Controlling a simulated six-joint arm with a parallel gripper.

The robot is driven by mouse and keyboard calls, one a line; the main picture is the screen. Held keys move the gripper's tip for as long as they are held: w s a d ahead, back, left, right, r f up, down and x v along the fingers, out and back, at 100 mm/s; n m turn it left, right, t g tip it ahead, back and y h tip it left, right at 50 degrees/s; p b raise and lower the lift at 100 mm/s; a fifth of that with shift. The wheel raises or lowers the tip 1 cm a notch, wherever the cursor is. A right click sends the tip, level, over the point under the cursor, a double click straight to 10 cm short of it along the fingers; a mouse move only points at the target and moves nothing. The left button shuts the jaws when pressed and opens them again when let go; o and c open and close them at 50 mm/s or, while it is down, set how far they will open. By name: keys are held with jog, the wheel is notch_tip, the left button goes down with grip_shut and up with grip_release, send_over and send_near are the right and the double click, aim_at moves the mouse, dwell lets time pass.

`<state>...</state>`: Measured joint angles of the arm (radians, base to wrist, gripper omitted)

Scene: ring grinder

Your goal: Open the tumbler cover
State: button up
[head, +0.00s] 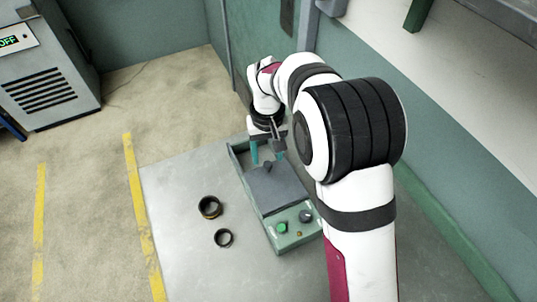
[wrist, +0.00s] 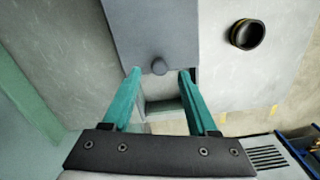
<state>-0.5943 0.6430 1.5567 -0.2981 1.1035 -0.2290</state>
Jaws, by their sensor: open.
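The tumbler (head: 283,240) is a green box on the table, with a grey sliding cover (head: 277,188) on top. The cover carries a small dark knob (head: 267,167), which also shows in the wrist view (wrist: 159,66). My gripper (head: 267,157) is over the far end of the box. In the wrist view its teal fingers (wrist: 160,73) are open, one on each side of the knob, with gaps between. Part of the box's inside (wrist: 165,106) shows uncovered beyond the cover's edge (wrist: 150,30). Whether the fingertips are level with the knob is hard to tell.
Two dark rings, a larger one (head: 209,207) and a smaller one (head: 223,238), lie on the grey table (head: 180,230) left of the tumbler. The box's front panel has a green button (head: 282,228) and a dark dial (head: 306,216). A wall stands close on the right.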

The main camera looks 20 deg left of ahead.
jog(key=shift+f, duration=1.15)
grip_shut()
dwell(0.5)
